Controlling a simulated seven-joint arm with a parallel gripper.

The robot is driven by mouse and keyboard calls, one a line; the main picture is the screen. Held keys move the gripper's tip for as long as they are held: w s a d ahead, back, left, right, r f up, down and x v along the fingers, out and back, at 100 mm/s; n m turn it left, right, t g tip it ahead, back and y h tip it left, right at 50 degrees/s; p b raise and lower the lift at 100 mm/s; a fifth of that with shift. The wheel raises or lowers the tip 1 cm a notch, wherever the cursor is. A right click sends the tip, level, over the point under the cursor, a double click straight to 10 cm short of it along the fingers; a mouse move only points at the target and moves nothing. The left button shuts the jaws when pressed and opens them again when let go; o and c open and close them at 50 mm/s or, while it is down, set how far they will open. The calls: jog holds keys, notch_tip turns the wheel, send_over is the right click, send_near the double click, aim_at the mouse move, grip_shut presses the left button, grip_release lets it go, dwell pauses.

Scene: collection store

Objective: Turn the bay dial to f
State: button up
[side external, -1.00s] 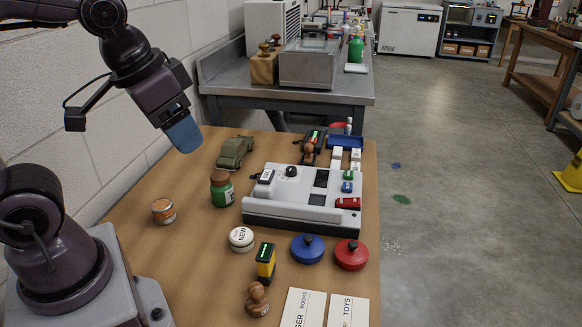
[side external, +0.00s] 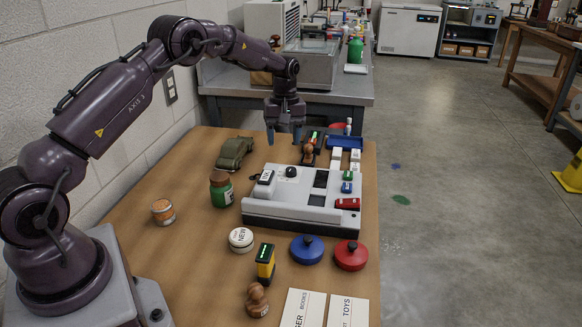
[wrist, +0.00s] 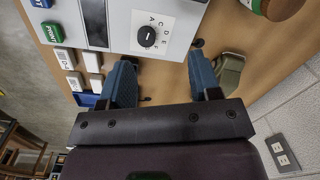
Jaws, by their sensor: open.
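The bay dial (side external: 291,171) is a small black knob on the rear left of a pale grey console (side external: 272,205). In the wrist view the dial (wrist: 147,37) sits on a white plate with letters in an arc, F towards the right end. I cannot tell surely which letter its mark points to. My gripper (side external: 284,138) is open and empty, pointing down, above and behind the dial in the side view. In the wrist view its two blue fingers (wrist: 160,60) stand apart below the dial, not touching it.
Blue (side external: 307,249) and red (side external: 351,255) round lidded things are in front.

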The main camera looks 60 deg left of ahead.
aim_at(291, 169)
jog(key=w+f+n, duration=0.1)
jog(key=f, duration=0.2)
jog(key=w+a+f+n, duration=0.1)
jog(key=f+n, duration=0.1)
jog(key=f, duration=0.2)
jog(key=w+f+n, duration=0.1)
jog(key=f, duration=0.3)
jog(key=shift+a+t, duration=0.15)
jog(key=shift+t, duration=0.15)
jog(key=c, duration=0.9)
